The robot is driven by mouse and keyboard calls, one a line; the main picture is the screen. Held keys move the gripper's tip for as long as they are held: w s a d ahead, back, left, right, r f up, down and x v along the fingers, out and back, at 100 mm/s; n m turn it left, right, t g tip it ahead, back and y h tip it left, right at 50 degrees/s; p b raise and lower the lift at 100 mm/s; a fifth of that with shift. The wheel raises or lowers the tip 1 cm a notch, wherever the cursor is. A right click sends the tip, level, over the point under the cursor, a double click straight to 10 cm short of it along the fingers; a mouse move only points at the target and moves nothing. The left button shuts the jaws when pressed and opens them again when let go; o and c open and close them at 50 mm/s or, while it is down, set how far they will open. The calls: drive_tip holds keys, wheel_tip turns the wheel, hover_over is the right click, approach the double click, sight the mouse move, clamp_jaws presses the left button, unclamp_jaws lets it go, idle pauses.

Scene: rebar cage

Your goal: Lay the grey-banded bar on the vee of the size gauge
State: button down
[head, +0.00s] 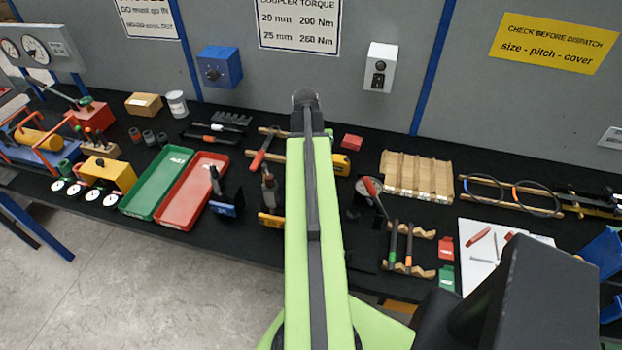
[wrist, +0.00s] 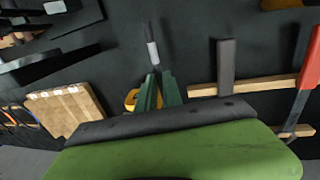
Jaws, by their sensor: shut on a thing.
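In the wrist view my gripper (wrist: 158,88) has its green fingers shut on one end of the grey-banded bar (wrist: 148,34). The bar is thin and dark with a pale grey band, and points away from the fingers over the black bench top. In the head view my green arm hides the gripper and the bar. I cannot pick out the size gauge's vee for certain. A round dial (head: 361,187) stands just right of my arm in the head view and may belong to it. Dark parts (wrist: 60,42) lie at the upper left of the wrist view.
Two banded bars (head: 409,246) lie on a wooden rack (head: 424,272) at the front right. A wooden block (head: 417,175), a yellow item (head: 341,165) and a red-handled tool (head: 264,150) surround my arm. Green and red trays (head: 193,190) lie left.

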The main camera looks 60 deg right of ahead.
drive_tip(key=shift+w+a+f, duration=0.1)
drive_tip(key=shift+w+f, duration=0.2)
drive_tip(key=shift+w, duration=0.2)
drive_tip(key=shift+w+f, duration=0.25)
drive_tip(key=shift+w, duration=0.2)
wheel_tip(320, 180, down, 4)
drive_tip(key=b, duration=0.4)
drive_tip(key=shift+f+b, duration=0.2)
drive_tip(key=shift+b, duration=0.15)
drive_tip(key=shift+r, duration=0.25)
drive_tip(key=shift+f, duration=0.2)
drive_tip(key=c, duration=1.5)
unclamp_jaws()
drive_tip(key=shift+s, duration=0.1)
drive_tip(key=shift+r, duration=0.2)
